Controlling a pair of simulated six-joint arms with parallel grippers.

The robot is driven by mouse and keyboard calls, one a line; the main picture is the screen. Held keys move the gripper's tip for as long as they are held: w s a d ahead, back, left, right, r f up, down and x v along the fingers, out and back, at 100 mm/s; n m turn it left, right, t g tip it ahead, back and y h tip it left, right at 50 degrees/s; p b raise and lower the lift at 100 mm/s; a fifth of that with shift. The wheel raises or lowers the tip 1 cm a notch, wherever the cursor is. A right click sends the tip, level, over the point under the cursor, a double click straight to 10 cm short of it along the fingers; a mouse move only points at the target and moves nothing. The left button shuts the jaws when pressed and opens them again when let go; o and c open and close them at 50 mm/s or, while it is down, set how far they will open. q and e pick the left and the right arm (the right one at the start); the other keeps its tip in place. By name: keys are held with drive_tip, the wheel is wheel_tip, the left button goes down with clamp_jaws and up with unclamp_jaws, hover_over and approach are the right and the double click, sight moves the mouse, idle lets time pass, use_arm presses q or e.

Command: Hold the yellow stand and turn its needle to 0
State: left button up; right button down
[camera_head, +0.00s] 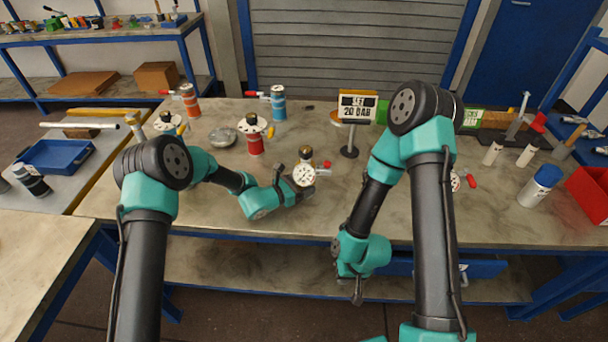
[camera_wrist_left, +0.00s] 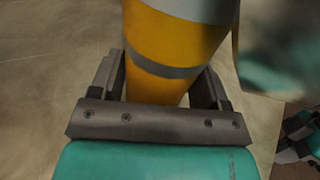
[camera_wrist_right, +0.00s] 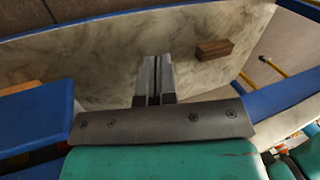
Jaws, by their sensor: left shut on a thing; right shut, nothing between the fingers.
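The yellow stand is a cylinder with a grey band in the left wrist view (camera_wrist_left: 175,45), where my left gripper (camera_wrist_left: 165,90) is shut around it. In the head view it is mostly hidden behind its white round dial (camera_head: 305,175) and my left gripper (camera_head: 298,192). A small red handle (camera_head: 325,165) shows beside the dial. The needle is too small to read. My right gripper (camera_head: 357,292) is low in front of the table's front edge, away from the stand. Its fingers are shut and empty in the right wrist view (camera_wrist_right: 155,80).
A sign (camera_head: 357,106) behind the stand seems to read "SET 20" and a unit. A red vessel (camera_head: 255,142), a blue one (camera_head: 278,104) and an orange one (camera_head: 190,100) stand on the table (camera_head: 220,210). A blue-capped bottle (camera_head: 540,185) stands at right.

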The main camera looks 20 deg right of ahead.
drive_tip(key=c, duration=1.8)
unclamp_jaws()
